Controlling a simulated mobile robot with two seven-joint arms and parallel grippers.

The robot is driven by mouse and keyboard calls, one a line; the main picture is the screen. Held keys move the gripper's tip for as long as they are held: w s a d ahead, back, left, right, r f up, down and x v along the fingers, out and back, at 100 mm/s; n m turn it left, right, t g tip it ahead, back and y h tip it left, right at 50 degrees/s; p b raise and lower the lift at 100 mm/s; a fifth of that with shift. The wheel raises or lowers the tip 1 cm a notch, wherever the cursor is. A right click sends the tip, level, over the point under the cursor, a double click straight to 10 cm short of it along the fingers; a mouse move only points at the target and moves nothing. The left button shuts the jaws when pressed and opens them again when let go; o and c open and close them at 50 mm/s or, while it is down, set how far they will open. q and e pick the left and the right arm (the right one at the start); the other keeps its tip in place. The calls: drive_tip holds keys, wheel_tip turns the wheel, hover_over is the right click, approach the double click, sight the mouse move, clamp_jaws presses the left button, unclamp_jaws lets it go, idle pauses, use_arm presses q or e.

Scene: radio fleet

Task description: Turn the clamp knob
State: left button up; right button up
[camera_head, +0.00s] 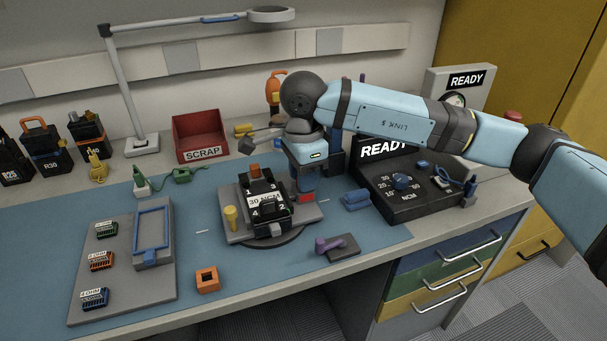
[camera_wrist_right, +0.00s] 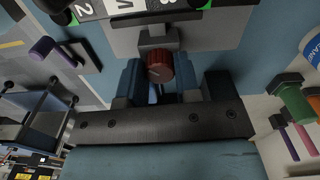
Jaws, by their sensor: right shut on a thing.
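The clamp knob is a dark red ribbed knob (camera_wrist_right: 159,66) with a pale line on its face; its red also shows low at the right of the fixture in the head view (camera_head: 306,198). It sits on a grey block on the fixture plate (camera_head: 240,232). A black unit labelled "30 NCM" (camera_head: 264,205) stands on that plate. My right gripper (camera_wrist_right: 160,78) is shut on the knob, one blue finger on each side. In the head view my right gripper (camera_head: 304,183) points down and hides part of the knob. My left gripper is in neither view.
A purple-handled tool on a grey block (camera_head: 342,246) and a blue piece (camera_head: 355,199) lie near the fixture. A black dial panel (camera_head: 405,208) stands to the right. A grey board (camera_head: 125,290) and an orange block (camera_head: 207,280) lie on the left mat. A red scrap bin (camera_head: 200,136) stands behind.

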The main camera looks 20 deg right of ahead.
drive_tip(key=o, duration=0.9)
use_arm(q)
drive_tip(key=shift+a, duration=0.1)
use_arm(e)
drive_tip(key=shift+r, duration=0.1)
drive_tip(key=shift+r, duration=0.35)
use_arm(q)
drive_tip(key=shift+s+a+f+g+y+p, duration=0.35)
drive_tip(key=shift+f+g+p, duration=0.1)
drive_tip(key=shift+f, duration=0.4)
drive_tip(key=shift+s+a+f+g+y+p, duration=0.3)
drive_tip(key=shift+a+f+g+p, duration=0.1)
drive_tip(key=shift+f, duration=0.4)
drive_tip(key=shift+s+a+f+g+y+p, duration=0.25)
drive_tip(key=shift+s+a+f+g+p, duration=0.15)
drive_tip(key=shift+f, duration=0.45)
use_arm(e)
drive_tip(key=shift+r, duration=6.5)
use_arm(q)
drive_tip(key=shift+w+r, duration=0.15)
